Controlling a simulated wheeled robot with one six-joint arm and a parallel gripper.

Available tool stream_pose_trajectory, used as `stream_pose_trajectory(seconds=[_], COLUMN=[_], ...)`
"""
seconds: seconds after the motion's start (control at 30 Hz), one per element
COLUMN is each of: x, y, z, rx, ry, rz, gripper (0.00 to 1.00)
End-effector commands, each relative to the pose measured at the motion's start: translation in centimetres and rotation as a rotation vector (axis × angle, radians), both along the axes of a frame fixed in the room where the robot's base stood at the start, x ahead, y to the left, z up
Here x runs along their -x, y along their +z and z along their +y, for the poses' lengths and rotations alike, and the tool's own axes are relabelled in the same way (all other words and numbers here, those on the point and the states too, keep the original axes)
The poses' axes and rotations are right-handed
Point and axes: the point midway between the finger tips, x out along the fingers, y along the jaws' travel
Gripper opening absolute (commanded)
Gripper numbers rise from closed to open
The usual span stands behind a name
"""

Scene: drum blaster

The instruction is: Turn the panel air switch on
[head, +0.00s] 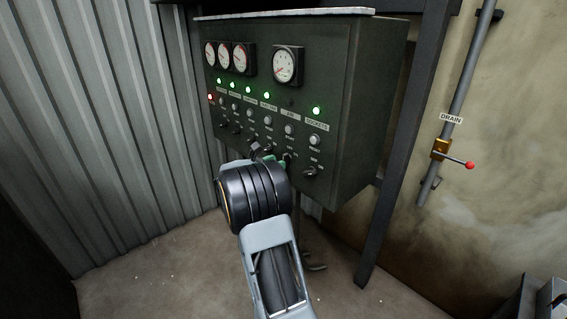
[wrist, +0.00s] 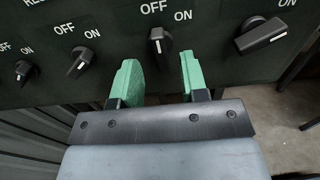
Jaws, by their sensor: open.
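The dark green control panel (head: 345,110) stands against the corrugated wall. Its air column has an unlit lamp (head: 291,103) above a small label that looks like "AIR". The air switch (wrist: 160,40), a black rotary knob, stands nearly upright below its OFF and ON marks in the wrist view, its handle towards OFF. My gripper (wrist: 158,60) is open, with one green finger to each side below the knob; I cannot tell if they touch it. In the head view my gripper (head: 272,159) is at the panel's lower part, and my wrist partly hides the lower knobs.
The sockets knob (wrist: 262,36) is close on the right, turned sideways; other knobs (wrist: 79,61) are on the left. Round gauges (head: 288,65) and several lit green lamps (head: 316,110) are above. A drain valve (head: 440,150) with a red-tipped lever is on the right wall.

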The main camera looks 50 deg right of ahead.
Motion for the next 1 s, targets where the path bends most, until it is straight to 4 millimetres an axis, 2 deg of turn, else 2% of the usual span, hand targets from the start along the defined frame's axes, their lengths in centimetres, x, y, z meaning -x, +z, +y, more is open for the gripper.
stream_pose_trajectory(seconds=[0.1, 0.3, 0.7, 0.77, 1.0], x=[0.2, 0.3, 0.3, 0.3, 0.3], y=[-0.1, 0.0, 0.0, 0.0, 0.0], z=[-1.7, -3.4, -3.9, -3.9, -3.9], rx=[0.0, 0.0, 0.0, 0.0, 0.0], ry=[-0.002, -0.001, 0.0, 0.0, 0.0], rz=[0.0, 0.0, 0.0, 0.0, 0.0], gripper=[0.4, 0.4, 0.4, 0.37, 0.14])
